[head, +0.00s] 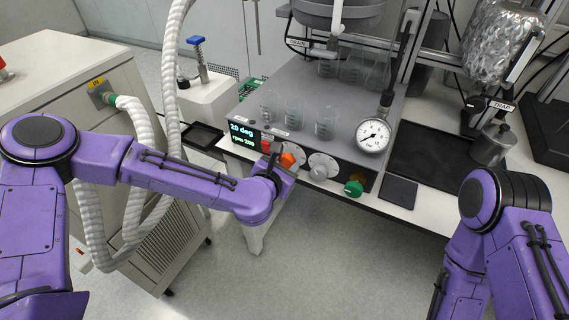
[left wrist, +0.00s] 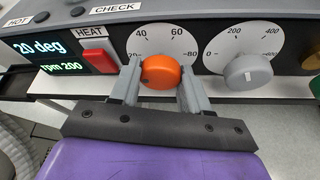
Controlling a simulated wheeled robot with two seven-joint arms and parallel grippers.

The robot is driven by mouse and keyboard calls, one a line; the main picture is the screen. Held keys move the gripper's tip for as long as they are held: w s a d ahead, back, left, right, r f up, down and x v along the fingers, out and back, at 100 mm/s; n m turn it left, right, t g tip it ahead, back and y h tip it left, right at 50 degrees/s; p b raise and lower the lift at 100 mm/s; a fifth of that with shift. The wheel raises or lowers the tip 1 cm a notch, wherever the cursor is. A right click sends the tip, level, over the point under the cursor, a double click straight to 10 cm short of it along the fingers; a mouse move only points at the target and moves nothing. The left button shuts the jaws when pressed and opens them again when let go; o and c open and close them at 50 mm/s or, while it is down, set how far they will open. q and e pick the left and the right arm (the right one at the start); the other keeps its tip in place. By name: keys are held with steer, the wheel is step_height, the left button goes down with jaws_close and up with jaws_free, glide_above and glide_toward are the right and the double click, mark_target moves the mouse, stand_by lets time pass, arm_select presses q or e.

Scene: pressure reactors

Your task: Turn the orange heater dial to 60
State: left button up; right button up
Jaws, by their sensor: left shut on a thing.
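The orange heater dial (left wrist: 161,70) sits on the reactor's front panel, in front of a white scale (left wrist: 158,38) marked 20, 40, 60 and 80. A small dark mark shows at the dial's lower left; I cannot tell clearly which number it points to. My left gripper (left wrist: 160,77) has one finger on each side of the dial and is shut on it. In the head view the orange dial (head: 289,157) is partly hidden by my left gripper (head: 279,166). The display (head: 242,134) reads 20 deg and rpm 200. My right gripper is out of view.
A red HEAT button (left wrist: 97,62) is left of the dial. A grey dial (left wrist: 248,72) is close on its right, and a green knob (head: 353,188) is farther right. Glass beakers (head: 294,114) and a pressure gauge (head: 374,136) stand above. Open floor lies in front.

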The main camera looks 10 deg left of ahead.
arm_select(q)
steer(key=m+y+b, duration=0.1)
steer(key=m+t+y+b, duration=0.1)
steer(key=m, duration=0.1)
steer(key=shift+d+f+m, duration=0.15)
steer(key=shift+f+m, duration=0.05)
steer(key=shift+m, duration=0.1)
steer(key=m+t+y+b, duration=0.1)
steer(key=m+t+b, duration=0.1)
steer(key=m+b, duration=0.1)
steer(key=shift+f+m+b, duration=0.15)
steer(key=shift+m+b, duration=0.15)
steer(key=shift+m, duration=0.3)
steer(key=m+t+b, duration=0.1)
steer(key=m+b, duration=0.1)
steer(key=m+t+y+b, duration=0.1)
steer(key=m+b, duration=0.1)
steer(key=m, duration=0.1)
steer(key=shift+s+f+m, duration=0.1)
steer(key=shift+f+m, duration=0.1)
steer(key=shift+m, duration=0.1)
steer(key=m+t+b, duration=0.1)
steer(key=m, duration=0.2)
steer(key=m+t+h+b, duration=0.1)
steer(key=m+b, duration=0.1)
steer(key=m, duration=0.1)
steer(key=shift+b, duration=0.3)
steer(key=o, duration=1.1)
steer(key=shift+r, duration=0.1)
steer(key=shift+c, duration=0.2)
